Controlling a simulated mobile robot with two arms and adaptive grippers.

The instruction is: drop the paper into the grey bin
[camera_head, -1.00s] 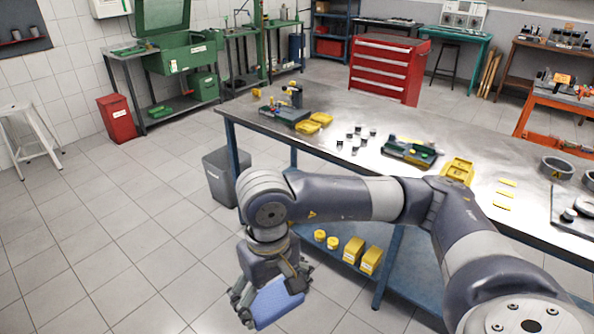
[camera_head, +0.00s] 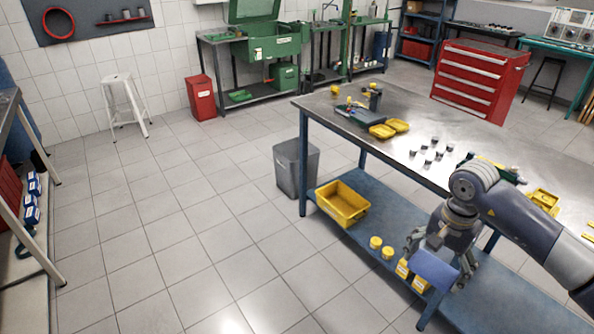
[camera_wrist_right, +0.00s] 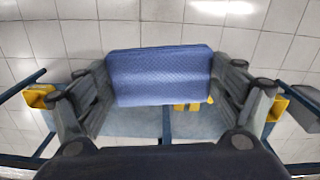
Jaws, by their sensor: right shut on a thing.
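My right gripper (camera_head: 437,260) is shut on a blue paper piece (camera_head: 434,270) with a quilted surface. The paper (camera_wrist_right: 160,75) spans between the two fingers in the right wrist view. In the head view the gripper hangs in front of the workbench's lower shelf, at the lower right. The grey bin (camera_head: 296,170) stands on the floor at the left end of the workbench, open at the top, left of and beyond the gripper. The inside of the bin is mostly hidden. My left gripper is not in view.
The metal workbench (camera_head: 400,115) has trays and small parts on top. Its blue lower shelf (camera_head: 385,205) holds a yellow crate (camera_head: 341,203) beside the bin, plus yellow jars and boxes. A red bin (camera_head: 201,98) and a white stool (camera_head: 125,105) stand farther back. The tiled floor at left is clear.

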